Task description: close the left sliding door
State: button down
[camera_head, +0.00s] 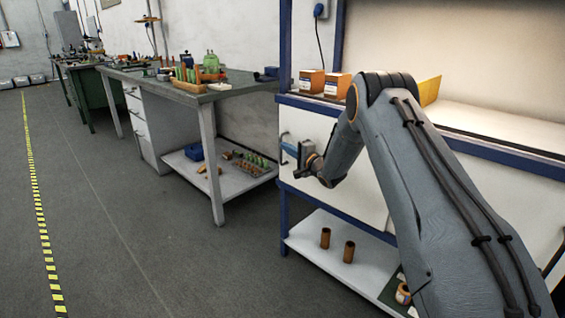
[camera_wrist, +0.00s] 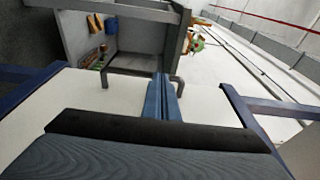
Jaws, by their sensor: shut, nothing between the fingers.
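The left sliding door (camera_head: 350,195) is a white panel below the blue rail of the workbench. Its upright bar handle (camera_head: 283,147) is at the panel's left end. In the wrist view the grey handle (camera_wrist: 107,76) stands out from the white panel (camera_wrist: 75,95). My gripper (camera_head: 293,152) is in front of the panel, close to the handle and to its right. Its blue fingers (camera_wrist: 161,82) are shut together and empty, reaching into the handle's span. I cannot tell whether they touch it. My arm hides the panel's right side in the head view.
Two orange-and-white boxes (camera_head: 325,83) stand on the bench top. Another workbench (camera_head: 207,97) with tools is to the left. The grey floor (camera_head: 100,220) at left is clear.

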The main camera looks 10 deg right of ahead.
jog(key=shift+b+x, duration=0.45)
jog(key=shift+x, duration=0.7)
jog(key=shift+a+r, duration=0.25)
jog(key=shift+a, duration=0.05)
jog(key=shift+s, duration=0.1)
